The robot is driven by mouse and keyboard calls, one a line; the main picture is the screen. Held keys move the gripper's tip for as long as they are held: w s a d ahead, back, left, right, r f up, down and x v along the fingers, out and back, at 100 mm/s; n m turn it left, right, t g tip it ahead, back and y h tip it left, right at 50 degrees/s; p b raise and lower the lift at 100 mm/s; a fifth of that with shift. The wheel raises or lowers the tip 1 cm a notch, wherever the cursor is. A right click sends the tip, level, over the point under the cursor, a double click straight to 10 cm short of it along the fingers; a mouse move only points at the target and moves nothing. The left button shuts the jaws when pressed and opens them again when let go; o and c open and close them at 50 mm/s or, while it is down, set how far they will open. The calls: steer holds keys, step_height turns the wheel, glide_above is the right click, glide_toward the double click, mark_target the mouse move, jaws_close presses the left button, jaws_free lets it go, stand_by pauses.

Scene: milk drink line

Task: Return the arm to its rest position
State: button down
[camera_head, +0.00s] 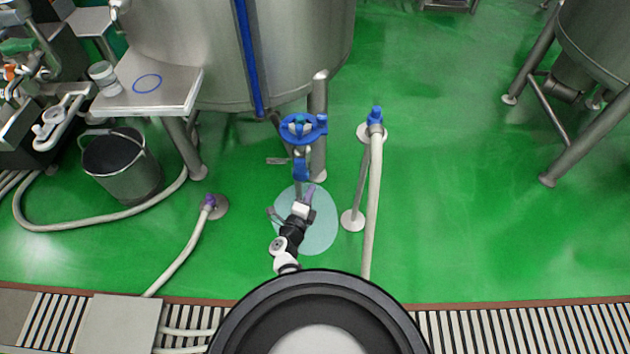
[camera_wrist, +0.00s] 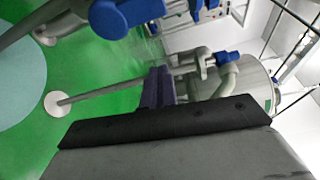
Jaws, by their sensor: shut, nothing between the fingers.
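My arm (camera_head: 288,240) reaches forward from my base, low in front of the large steel tank. My gripper (camera_head: 310,190) is at its end, with purple fingers shut and nothing between them. It is just below the blue-handled valve (camera_head: 302,127) under the tank, and I cannot tell whether it touches the blue fitting there. In the wrist view the shut fingers (camera_wrist: 158,82) show beyond the dark gripper body.
A post with a blue-topped hose (camera_head: 375,150) stands right of my arm. A steel table (camera_head: 150,92) with a cup, a bucket (camera_head: 122,165) and a purple-ended hose (camera_head: 190,242) are to the left. Green floor (camera_head: 450,180) is open to the right. A drain grate (camera_head: 520,328) runs near me.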

steer(key=shift+s+a, duration=0.25)
steer(key=shift+s, duration=0.45)
